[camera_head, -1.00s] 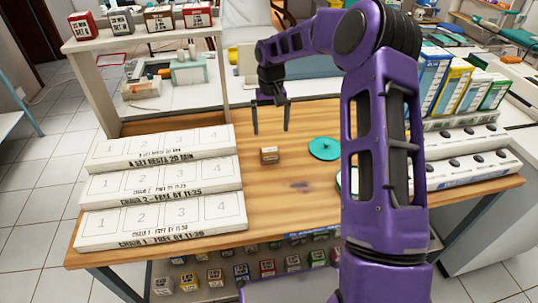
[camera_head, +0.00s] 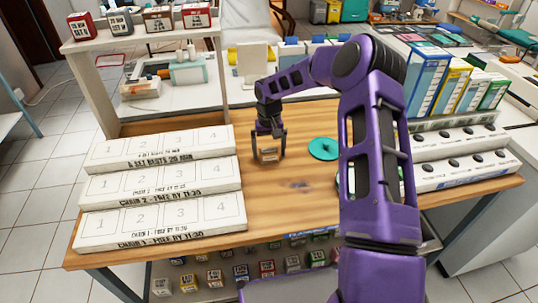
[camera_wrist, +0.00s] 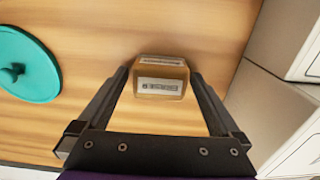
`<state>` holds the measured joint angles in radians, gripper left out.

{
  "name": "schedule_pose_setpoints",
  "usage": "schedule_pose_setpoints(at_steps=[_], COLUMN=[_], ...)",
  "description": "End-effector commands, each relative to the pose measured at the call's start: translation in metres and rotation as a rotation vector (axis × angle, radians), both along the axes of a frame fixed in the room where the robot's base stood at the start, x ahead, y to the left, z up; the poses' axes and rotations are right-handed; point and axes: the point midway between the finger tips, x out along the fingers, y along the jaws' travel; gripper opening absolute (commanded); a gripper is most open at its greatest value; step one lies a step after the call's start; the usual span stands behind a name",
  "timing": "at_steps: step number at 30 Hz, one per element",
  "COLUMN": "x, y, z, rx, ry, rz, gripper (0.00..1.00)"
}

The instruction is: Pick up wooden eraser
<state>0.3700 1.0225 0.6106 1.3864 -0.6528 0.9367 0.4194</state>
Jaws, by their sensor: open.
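The wooden eraser is a small brown block (camera_head: 268,155) with a pale printed label, lying on the wooden table. It also shows in the wrist view (camera_wrist: 162,78), label towards the camera. My gripper (camera_head: 268,157) is down at the block, with one finger to each side of it. In the wrist view my gripper (camera_wrist: 160,80) is open, and the block sits between the fingertips with small gaps visible on both sides. Whether the fingers touch the table is hard to tell.
A round teal lid (camera_head: 323,149) with a knob lies right of the block. White stepped trays (camera_head: 160,186) numbered 1 to 4 stand at the left. A box rack (camera_head: 455,170) stands at the right. The wooden tabletop (camera_head: 265,215) in front of the block is mostly clear.

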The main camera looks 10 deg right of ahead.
Motion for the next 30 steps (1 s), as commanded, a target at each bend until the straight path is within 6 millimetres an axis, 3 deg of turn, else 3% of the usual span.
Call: schedule_pose_setpoints(at_steps=[2,15,23,30], x=[0.0,0.0,0.0,0.001], y=[0.0,0.0,0.0,0.0], z=[0.0,0.001,0.005,0.046], rx=[0.0,0.0,0.0,-0.002], ry=[0.0,0.0,-0.001,-0.003], rz=[0.0,0.0,0.0,0.0], gripper=[0.98,0.22,0.21,0.21])
